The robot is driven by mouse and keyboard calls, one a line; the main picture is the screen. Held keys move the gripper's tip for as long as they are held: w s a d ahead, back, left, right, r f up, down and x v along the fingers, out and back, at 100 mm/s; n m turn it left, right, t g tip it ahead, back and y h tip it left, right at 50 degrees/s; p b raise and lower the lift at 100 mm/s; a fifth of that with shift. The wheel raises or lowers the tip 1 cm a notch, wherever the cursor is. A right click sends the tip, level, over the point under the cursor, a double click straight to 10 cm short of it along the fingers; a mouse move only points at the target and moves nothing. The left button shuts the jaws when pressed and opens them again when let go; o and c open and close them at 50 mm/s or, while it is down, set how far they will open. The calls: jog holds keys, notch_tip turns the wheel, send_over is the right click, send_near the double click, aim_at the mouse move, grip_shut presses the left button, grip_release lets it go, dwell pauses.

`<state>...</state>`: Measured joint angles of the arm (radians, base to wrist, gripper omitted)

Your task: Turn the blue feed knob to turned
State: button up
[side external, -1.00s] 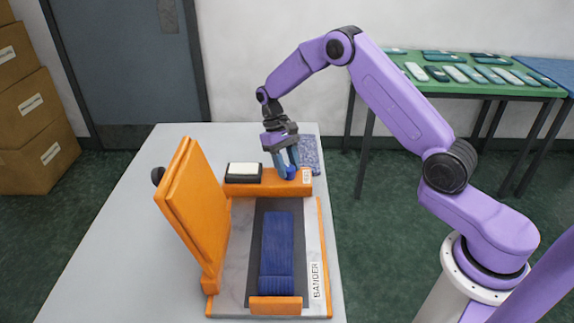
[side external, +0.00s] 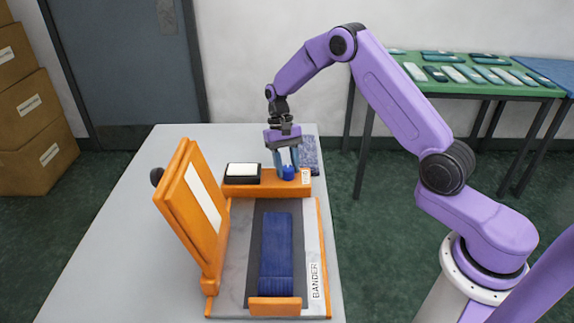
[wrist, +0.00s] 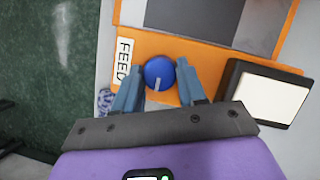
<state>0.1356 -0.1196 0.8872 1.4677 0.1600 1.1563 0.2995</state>
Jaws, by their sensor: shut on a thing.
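The blue feed knob (side external: 289,173) sits on the orange bar at the back of the machine. It is round with a pale pointer line, and in the wrist view the knob (wrist: 159,73) lies between the fingertips, its line pointing toward the gripper's palm. A white "FEED" label (wrist: 124,61) is beside it. My gripper (side external: 288,168) points down from above with its blue-grey fingers shut on the knob, one on each side; it also shows in the wrist view (wrist: 160,80).
A black-framed white pad (side external: 243,172) is on the same bar, left of the knob. The orange lid (side external: 190,215) stands open at the left. A blue knitted piece (side external: 276,250) lies on the dark bed. A patterned blue item (side external: 309,155) lies behind the bar.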

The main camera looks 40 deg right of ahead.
jog(key=o, duration=1)
jog(key=v, duration=1.7)
jog(key=shift+w+r, duration=0.15)
